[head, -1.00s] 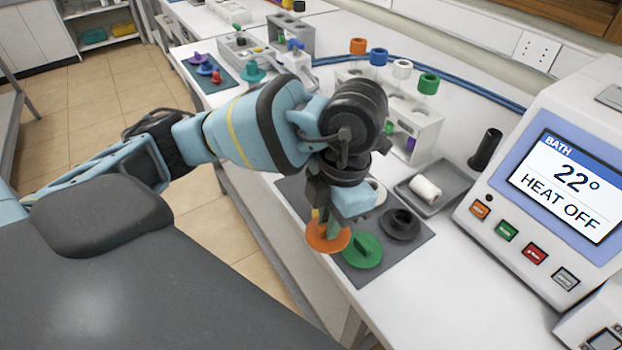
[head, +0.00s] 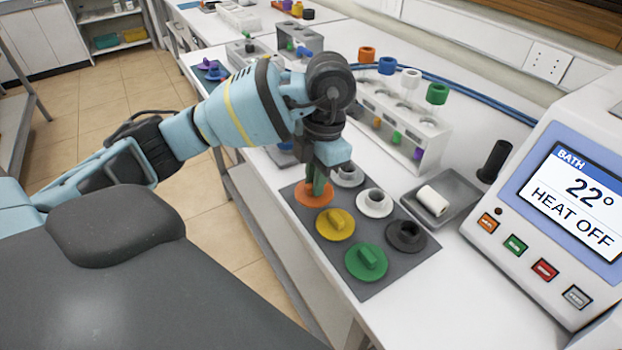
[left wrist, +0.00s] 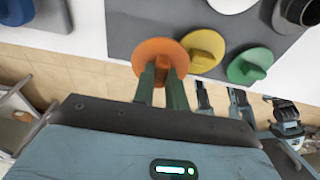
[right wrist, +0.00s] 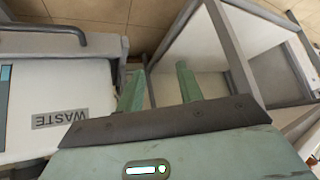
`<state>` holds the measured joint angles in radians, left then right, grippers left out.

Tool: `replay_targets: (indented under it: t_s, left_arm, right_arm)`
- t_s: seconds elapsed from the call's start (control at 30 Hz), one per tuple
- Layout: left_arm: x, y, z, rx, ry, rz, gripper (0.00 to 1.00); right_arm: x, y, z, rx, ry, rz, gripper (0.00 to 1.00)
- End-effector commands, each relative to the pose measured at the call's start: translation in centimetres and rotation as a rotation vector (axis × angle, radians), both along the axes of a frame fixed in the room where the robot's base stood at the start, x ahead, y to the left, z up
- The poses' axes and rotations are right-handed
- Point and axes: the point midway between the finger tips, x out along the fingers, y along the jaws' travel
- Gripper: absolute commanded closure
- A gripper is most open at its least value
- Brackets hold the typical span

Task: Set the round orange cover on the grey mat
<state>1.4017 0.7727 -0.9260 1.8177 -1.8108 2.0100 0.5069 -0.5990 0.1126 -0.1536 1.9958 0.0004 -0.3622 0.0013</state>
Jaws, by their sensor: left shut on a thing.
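The round orange cover (head: 303,193) is at the far left corner of the grey mat (head: 390,283). My left gripper (head: 318,186) points down and is shut on its grip. In the left wrist view the orange cover (left wrist: 160,48) sits between the two fingers. It is on or just above the mat; I cannot tell which. A yellow cover (head: 335,224) and a green cover (head: 366,262) lie in the same row. My right gripper (right wrist: 160,85) shows only in the right wrist view, open and empty.
A tray with a white roll (head: 432,201), a tube rack (head: 400,120) and the bath unit (head: 560,200) stand beyond. A box marked WASTE (right wrist: 60,118) is near my right gripper.

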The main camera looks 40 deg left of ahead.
Motion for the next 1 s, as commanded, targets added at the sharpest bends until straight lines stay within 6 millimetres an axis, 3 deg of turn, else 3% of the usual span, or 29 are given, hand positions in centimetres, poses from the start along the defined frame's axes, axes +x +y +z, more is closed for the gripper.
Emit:
replay_targets:
  t_s: [0.13, 0.53, 0.77, 1.0]
  left_arm:
    - [1.2, 1.5, -0.2, -0.001, 0.000, 0.002, 1.00]
    - [2.3, 2.8, -0.3, 0.001, -0.001, 0.003, 1.00]
    - [2.3, 2.9, -3.5, 0.001, 0.001, 0.000, 1.00]
    - [2.3, 2.8, -3.8, 0.001, -0.003, -0.001, 1.00]
  right_arm:
    - [0.0, 0.0, -0.1, 0.000, 0.001, 0.000, 0.64]
    - [-0.2, 0.0, -0.3, 0.001, 0.005, -0.001, 0.64]
    - [-0.2, 0.1, -0.2, 0.002, 0.007, -0.002, 0.64]
    - [-0.5, 0.1, -0.3, 0.002, 0.012, -0.003, 0.64]
